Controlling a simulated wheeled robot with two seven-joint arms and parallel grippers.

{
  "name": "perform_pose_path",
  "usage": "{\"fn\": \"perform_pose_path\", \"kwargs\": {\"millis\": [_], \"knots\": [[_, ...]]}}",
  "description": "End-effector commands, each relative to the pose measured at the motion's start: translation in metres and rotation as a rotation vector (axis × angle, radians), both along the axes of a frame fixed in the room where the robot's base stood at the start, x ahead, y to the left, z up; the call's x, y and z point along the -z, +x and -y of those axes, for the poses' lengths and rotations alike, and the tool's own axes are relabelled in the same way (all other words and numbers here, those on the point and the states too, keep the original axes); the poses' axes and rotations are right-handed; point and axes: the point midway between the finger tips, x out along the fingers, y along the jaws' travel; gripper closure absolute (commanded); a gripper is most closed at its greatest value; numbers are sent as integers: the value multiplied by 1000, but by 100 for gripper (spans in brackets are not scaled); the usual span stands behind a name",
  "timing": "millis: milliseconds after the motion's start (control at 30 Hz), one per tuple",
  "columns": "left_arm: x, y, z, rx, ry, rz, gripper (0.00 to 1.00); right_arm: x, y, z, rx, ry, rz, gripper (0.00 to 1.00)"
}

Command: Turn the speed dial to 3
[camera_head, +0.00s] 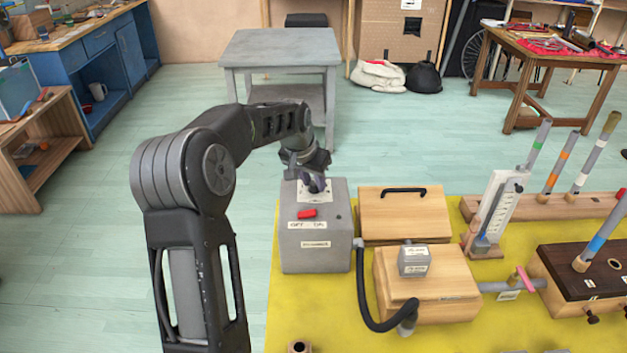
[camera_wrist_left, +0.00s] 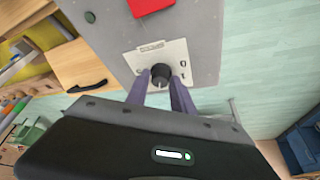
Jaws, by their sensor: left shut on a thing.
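The speed dial (camera_wrist_left: 161,75) is a small black knob on a white label plate (camera_wrist_left: 146,56), set on the top of a grey box (camera_head: 316,246). My left gripper (camera_wrist_left: 161,82) has its two purple-grey fingers on either side of the dial and is shut on it. In the head view the left gripper (camera_head: 314,184) comes down on the box's far top edge and hides most of the dial. Some marks show on the plate in the wrist view, but I cannot tell which number the dial points to. My right gripper is not in view.
A red switch (camera_head: 307,213) sits in front of the plate on the same box. A black hose (camera_head: 365,300) runs from the box to a wooden box (camera_head: 448,286) with a grey block on it. Another wooden box (camera_head: 433,217) with a black handle stands close to the right.

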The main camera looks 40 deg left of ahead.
Motion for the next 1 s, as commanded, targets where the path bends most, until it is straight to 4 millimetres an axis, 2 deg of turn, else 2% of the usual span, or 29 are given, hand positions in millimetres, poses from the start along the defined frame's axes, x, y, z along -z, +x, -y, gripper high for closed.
{"fn": "perform_pose_path", "kwargs": {"millis": [233, 267, 500, 800, 1000], "knots": [[1, 0, 0, -1, -1, -2, 100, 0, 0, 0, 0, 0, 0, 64], [1, 0, 0, -1, -1, -2, 69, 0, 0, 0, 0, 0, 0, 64], [1, 0, 0, -1, -1, -2, 50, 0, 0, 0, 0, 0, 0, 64], [-2, -1, 0, -2, 0, 0, 50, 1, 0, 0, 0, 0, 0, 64], [-21, -9, 1, -3, 2, 3, 50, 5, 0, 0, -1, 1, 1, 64]]}}
